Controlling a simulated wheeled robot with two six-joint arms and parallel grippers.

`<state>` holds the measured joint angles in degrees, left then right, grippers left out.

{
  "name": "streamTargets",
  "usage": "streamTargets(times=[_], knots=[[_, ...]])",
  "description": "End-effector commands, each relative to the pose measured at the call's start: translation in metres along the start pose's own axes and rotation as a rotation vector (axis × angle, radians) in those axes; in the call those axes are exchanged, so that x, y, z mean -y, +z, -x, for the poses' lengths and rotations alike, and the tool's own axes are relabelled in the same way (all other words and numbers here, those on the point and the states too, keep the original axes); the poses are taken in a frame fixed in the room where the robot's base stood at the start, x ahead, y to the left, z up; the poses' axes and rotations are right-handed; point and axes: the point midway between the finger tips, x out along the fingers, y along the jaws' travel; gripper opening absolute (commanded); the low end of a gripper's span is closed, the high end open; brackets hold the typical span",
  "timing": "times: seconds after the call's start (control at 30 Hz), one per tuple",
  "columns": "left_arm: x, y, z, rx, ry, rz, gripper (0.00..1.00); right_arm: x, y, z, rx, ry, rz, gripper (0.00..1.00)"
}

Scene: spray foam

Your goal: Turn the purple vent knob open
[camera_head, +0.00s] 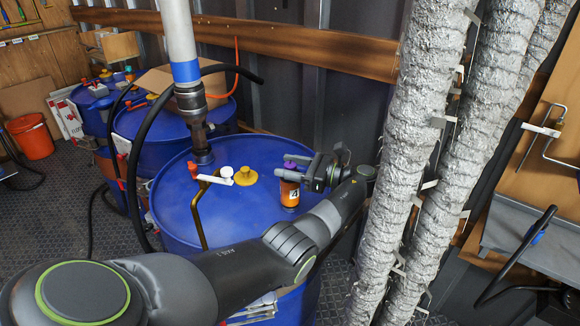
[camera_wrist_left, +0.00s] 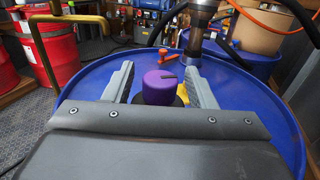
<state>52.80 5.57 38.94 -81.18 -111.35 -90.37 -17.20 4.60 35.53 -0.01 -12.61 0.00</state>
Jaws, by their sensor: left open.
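The purple vent knob (camera_wrist_left: 160,88) is a round cap with a dark line on its top. It stands between the two grey fingers of my left gripper (camera_wrist_left: 160,85) in the left wrist view, with a gap to each finger visible. In the head view my left gripper (camera_head: 291,167) reaches over the right side of the blue drum (camera_head: 185,215) and hides most of the knob. My right gripper is not in view.
A yellow cap (camera_head: 245,176), a white-handled valve (camera_head: 226,172) and an upright pump tube (camera_head: 190,90) stand on the same drum top. Silver-wrapped pipes (camera_head: 412,150) rise close to the right of the gripper. More blue drums (camera_head: 165,140) stand behind.

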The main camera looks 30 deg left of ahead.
Motion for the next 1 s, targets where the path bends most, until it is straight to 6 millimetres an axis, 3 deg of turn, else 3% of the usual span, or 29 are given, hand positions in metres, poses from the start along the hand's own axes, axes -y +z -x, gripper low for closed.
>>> streamTargets(times=[0.17, 0.63, 1.0], knots=[[0.0, 0.01, 0.0, -0.001, 0.0, 0.003, 0.51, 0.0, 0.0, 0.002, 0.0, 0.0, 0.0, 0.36], [0.0, 0.089, 0.0, 0.0, 0.0, 0.004, 0.51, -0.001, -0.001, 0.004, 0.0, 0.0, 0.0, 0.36], [0.0, 0.1, 0.0, 0.0, 0.001, -0.001, 0.51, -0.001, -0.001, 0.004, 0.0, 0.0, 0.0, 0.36]])
